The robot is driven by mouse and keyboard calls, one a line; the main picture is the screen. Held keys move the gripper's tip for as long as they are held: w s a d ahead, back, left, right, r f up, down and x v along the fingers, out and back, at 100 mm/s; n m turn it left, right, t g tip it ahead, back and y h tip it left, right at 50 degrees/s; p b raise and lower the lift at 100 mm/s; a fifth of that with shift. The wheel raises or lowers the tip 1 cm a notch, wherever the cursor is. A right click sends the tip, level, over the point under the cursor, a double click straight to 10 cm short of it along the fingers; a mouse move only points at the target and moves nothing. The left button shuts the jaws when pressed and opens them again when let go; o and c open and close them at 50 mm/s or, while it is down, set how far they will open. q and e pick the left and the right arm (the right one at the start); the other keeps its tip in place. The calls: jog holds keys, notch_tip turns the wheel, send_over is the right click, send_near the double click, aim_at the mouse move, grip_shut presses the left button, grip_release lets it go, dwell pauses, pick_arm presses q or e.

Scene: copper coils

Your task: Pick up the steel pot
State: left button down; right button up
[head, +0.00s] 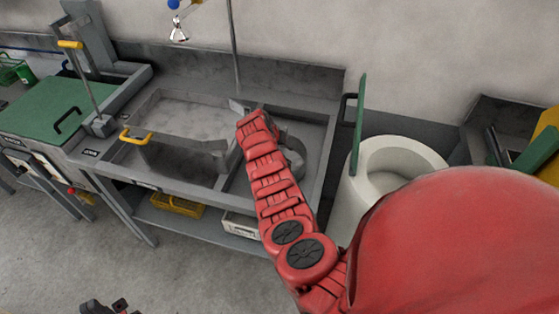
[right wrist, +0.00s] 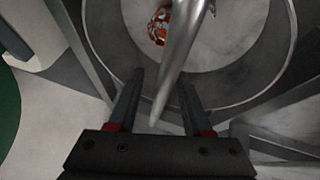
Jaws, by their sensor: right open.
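The steel pot (head: 293,152) appears as a grey round vessel in the right part of the grey bench, partly hidden behind my right arm. In the right wrist view its wide round rim (right wrist: 283,75) fills the upper part. A bright tapering steel bar (right wrist: 182,45), seemingly its handle, comes down across the opening. My right gripper (right wrist: 161,80) is open, with a finger on each side of the bar; I cannot tell whether they touch it. An orange-and-white patterned thing (right wrist: 158,27) shows inside the rim. My left gripper (head: 107,307) is cut off at the bottom left edge.
A basin (head: 185,113) with a yellow handle (head: 136,137) lies left of my right arm. A white round container (head: 348,200) with a green panel (head: 359,122) stands at right. A green-lidded unit (head: 55,110) is at left. Open floor lies at the lower left.

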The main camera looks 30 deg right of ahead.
grip_shut()
dwell(1.4)
